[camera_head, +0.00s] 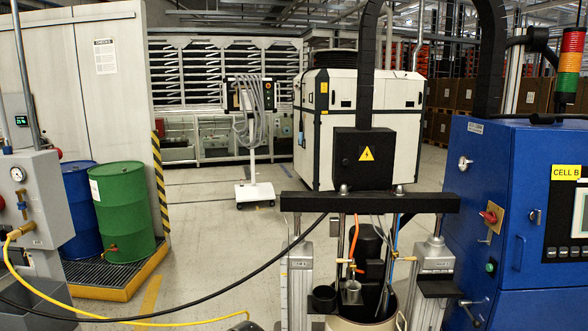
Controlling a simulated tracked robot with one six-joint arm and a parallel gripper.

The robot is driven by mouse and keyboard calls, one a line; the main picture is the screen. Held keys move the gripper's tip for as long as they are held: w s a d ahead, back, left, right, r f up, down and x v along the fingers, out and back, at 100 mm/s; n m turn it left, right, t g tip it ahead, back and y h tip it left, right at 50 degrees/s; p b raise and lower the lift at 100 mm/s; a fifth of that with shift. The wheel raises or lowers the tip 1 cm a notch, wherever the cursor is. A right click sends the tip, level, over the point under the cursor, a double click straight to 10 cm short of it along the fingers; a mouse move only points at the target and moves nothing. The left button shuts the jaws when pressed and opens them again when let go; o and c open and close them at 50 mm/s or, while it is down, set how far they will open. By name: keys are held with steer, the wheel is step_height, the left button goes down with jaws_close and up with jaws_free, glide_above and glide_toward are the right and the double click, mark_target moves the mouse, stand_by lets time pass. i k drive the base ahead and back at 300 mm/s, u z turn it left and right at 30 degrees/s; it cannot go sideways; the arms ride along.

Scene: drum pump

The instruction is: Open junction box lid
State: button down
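The junction box (363,160) is a black, upright box with a yellow warning triangle on its front face. It stands above the black crossbeam (425,202) of the drum pump, right of the picture's middle. Its front looks closed and flat; I cannot make out a lid seam, hinge or latch. A thick dark conduit rises behind or from its top. My gripper is not in view.
A blue cabinet (485,175) with a red switch stands close on the right. Two pump columns, hoses and an open drum (362,323) are below the crossbeam. A black cable and yellow hose cross the lower left. Green (122,212) and blue drums stand left; the middle-left floor is clear.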

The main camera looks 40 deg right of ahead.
mark_target(365, 160)
steer(key=u, duration=0.05)
steer(key=i, duration=1)
steer(key=z, duration=0.1)
